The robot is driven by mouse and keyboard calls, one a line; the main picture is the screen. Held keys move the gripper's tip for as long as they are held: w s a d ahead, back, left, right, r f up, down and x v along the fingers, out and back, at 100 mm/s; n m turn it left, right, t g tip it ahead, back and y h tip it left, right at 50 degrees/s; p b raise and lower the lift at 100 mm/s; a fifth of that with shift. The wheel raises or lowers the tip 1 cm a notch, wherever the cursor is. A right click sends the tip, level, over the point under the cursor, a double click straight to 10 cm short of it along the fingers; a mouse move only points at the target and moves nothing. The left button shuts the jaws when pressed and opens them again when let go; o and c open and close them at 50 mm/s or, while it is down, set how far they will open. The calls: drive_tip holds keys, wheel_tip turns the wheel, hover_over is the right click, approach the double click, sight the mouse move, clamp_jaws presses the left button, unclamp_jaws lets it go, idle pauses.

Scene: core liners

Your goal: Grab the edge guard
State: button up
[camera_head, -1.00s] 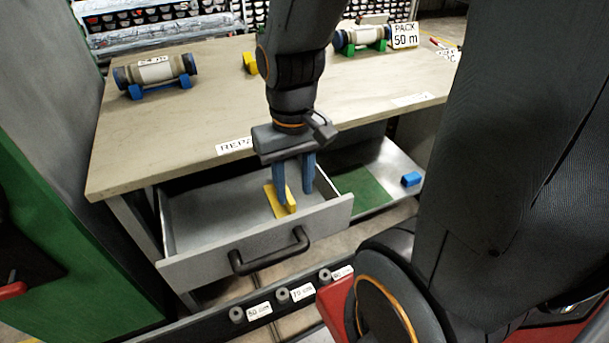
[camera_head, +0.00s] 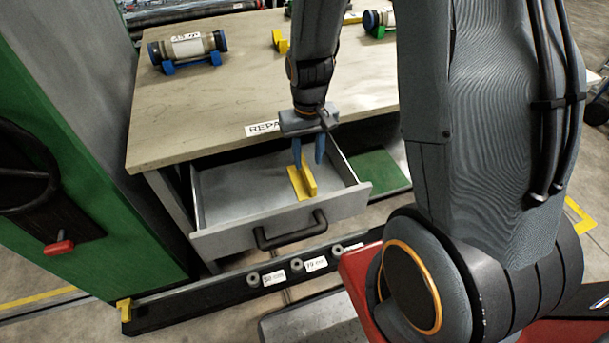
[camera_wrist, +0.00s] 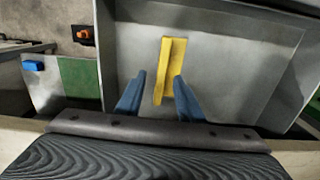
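The edge guard, a yellow angled strip (camera_head: 303,183), lies on the floor of the open grey drawer (camera_head: 232,187). It also shows in the wrist view (camera_wrist: 171,72), standing out past my fingertips. My gripper (camera_head: 309,163) has two blue fingers spread apart with nothing between them. It is over the drawer, at the guard's far end in the head view. In the wrist view the guard lines up with the gap between the fingers (camera_wrist: 157,82), a little nearer the right one. I cannot tell the exact height of the fingertips above it.
The worktop (camera_head: 220,105) overhangs behind, with a core liner on blue supports (camera_head: 188,50) and another yellow piece (camera_head: 281,42). A blue block (camera_wrist: 34,66) lies beside a green patch.

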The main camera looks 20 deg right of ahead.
sight(307, 169)
drive_tip(key=shift+w+a+f+p, duration=0.1)
drive_tip(key=shift+f+p, duration=0.2)
drive_tip(key=shift+f, duration=1.15)
drive_tip(key=shift+a+f+p, duration=0.1)
drive_tip(key=shift+f+p, duration=0.2)
drive_tip(key=shift+f, duration=1.1)
clamp_jaws()
